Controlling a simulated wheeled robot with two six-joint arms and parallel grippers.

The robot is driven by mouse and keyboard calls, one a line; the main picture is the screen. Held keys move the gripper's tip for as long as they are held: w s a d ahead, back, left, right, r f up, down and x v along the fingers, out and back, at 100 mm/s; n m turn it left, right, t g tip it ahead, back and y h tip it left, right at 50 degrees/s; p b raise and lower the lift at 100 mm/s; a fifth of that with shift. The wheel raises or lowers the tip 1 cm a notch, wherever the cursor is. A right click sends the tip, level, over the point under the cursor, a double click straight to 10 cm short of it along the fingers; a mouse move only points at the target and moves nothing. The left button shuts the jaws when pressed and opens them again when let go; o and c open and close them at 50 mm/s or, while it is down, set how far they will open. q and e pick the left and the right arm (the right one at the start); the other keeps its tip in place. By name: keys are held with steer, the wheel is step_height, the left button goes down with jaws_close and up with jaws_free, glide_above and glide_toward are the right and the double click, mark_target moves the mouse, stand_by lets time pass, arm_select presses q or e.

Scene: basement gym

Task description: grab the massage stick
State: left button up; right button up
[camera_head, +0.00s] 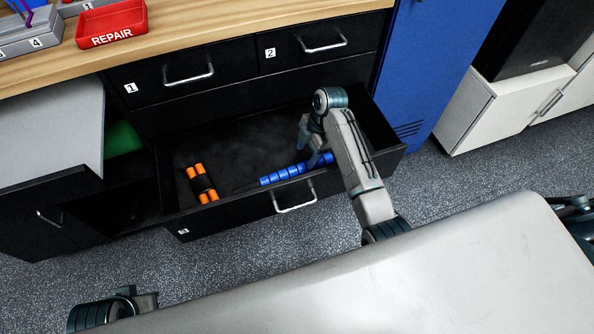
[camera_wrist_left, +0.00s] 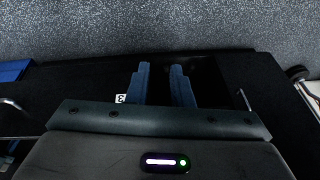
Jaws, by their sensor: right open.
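The massage stick, a blue segmented rod (camera_head: 284,174) with a dark thin end at its left, lies in the open bottom drawer (camera_head: 240,212) near its front wall. My right gripper (camera_head: 312,148) is open and points down into the drawer at the stick's right end. It hides that end, and I cannot tell whether the fingers touch the stick. My left gripper (camera_wrist_left: 160,72) shows in the left wrist view with its two fingers apart and nothing between them. In the head view its fingers are not visible.
An orange and black object (camera_head: 202,183) lies in the drawer's left part. Drawers 1 (camera_head: 188,72) and 2 (camera_head: 322,42) above are shut. A blue locker (camera_head: 435,60) stands at right. A red REPAIR tray (camera_head: 112,22) is on the worktop.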

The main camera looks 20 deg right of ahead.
mark_target(298, 167)
steer(key=x, duration=0.4)
steer(key=b+x, duration=0.1)
steer(key=x, duration=0.2)
steer(key=shift+w+a+f, duration=0.15)
steer(key=shift+a+f, duration=0.15)
steer(key=shift+a, duration=0.05)
steer(key=shift+r, duration=0.1)
jaws_close()
